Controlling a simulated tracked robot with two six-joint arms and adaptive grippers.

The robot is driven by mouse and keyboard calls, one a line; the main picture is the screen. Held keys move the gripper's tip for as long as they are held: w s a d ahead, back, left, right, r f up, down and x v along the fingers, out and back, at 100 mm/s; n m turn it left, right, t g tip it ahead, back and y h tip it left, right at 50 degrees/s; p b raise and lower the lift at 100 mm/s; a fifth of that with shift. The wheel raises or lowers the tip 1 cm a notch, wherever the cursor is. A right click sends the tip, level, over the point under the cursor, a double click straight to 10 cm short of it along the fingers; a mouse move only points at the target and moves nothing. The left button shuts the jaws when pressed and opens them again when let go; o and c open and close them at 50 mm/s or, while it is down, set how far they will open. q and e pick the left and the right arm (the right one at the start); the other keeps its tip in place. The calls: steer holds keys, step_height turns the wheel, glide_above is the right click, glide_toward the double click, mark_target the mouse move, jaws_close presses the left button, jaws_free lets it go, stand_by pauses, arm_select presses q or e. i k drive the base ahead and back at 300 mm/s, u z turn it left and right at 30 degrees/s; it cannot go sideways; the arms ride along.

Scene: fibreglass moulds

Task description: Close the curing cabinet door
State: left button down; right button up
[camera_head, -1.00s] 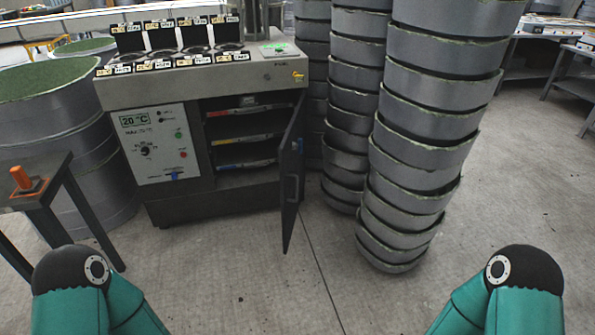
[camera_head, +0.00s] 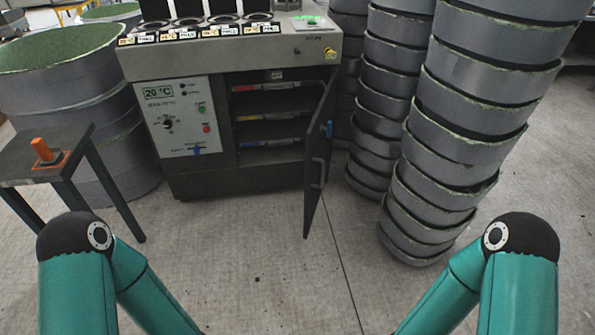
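The curing cabinet (camera_head: 185,118) is a grey box ahead of me, with a white control panel at its left reading 20 °C. Its dark door (camera_head: 319,160) is hinged at the right and stands open, swung out towards me, with a handle on it. Inside the cabinet, shelves (camera_head: 268,142) show with red, yellow and blue edged items on them. My two teal arms show at the lower left and lower right. Both grippers are out of view, and nothing of mine touches the door.
Tall stacks of grey round moulds (camera_head: 455,130) stand close to the right of the open door. A small dark table (camera_head: 75,150) with an orange object (camera_head: 42,150) stands at the left, before a large grey drum (camera_head: 70,95). The concrete floor (camera_head: 265,260) in front of the cabinet is clear.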

mark_target(318, 148)
steer(key=u, duration=0.05)
steer(key=i, duration=0.9)
steer(key=z, duration=0.35)
